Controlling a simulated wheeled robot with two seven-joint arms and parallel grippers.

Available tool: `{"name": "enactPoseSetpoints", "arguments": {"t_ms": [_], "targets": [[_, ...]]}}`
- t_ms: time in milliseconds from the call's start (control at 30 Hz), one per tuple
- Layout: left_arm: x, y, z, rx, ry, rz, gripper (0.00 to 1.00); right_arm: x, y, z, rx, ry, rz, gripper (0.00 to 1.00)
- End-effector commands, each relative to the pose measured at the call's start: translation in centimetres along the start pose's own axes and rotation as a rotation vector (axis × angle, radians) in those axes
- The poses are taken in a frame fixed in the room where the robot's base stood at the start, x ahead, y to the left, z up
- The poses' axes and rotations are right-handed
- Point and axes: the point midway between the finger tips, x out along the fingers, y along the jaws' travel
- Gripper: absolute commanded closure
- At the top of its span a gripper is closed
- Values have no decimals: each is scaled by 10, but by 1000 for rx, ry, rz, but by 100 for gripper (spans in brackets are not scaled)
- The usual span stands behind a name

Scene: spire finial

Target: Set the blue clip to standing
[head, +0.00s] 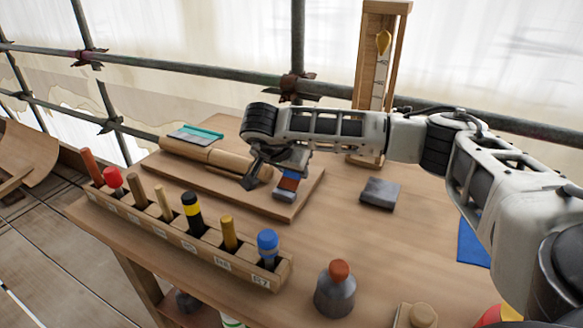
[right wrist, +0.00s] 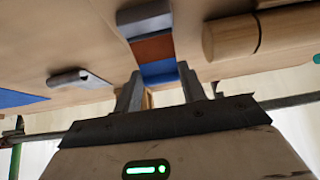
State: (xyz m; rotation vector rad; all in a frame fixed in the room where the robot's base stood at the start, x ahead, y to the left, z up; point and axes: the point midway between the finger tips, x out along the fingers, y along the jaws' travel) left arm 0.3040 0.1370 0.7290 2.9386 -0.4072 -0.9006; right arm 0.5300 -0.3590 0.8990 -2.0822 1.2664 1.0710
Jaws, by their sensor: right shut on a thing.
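The blue clip (right wrist: 158,71) shows in the right wrist view as the blue end of a flat striped piece, with a red-brown band and a grey end beyond it. My right gripper (right wrist: 160,90) is shut on the blue end, with one finger at each side. In the head view my right gripper (head: 275,172) points down at the wooden board (head: 303,197). The red-brown band (head: 288,184) shows just below its fingers, over the board's right part. The fingers partly hide the clip, and its exact tilt is hard to tell. My left gripper is not in view.
A split wooden cylinder (head: 215,158) lies on the board, left of the gripper. A grey block (head: 380,193) lies on the table to the right. A rack (head: 205,249) of several handled tools runs along the front left. A grey bottle (head: 335,292) stands in front.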

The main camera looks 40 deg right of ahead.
Motion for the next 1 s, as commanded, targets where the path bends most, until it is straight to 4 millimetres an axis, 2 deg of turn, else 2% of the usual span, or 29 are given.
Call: {"name": "enactPoseSetpoints", "arguments": {"t_ms": [33,100,367,533,667,1000], "targets": [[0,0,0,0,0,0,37,-1,0,-1,1,0,-2,54],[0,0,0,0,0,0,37,-1,0,-1,1,0,-2,37],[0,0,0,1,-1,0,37,-1,0,0,1,-1,-1,37],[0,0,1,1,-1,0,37,-13,-1,0,0,-1,-4,37],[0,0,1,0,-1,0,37,-37,-2,-1,1,0,-7,37],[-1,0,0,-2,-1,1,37,-121,-1,-2,0,2,-7,37]]}}
